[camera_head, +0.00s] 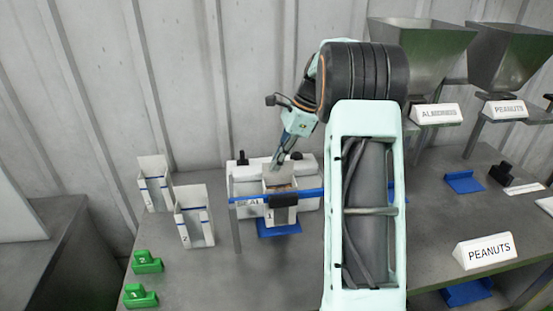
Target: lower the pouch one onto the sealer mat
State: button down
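Pouch one (283,215), a pale open-topped pouch marked 1 with brown contents inside, is upright at the sealer (246,208). The sealer's blue bar and black block cross in front of its middle. The blue sealer mat (265,233) is directly below it; I cannot tell whether the pouch bottom touches the mat. My gripper (278,163) points down at the pouch's back upper rim. Its fingers look close together and shut on that rim, though the tips are small and partly hidden.
Two pale pouches with blue bands (154,185) (194,217) stand left of the sealer. Two green numbered blocks (148,262) (141,296) lie at the front left. My arm hides the middle right.

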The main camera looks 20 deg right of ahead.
aim_at(276, 174)
jog(key=shift+f+b, duration=0.75)
jog(key=shift+f, duration=1.2)
jog(key=c, duration=2.6)
grip_release()
jog(key=o, duration=0.5)
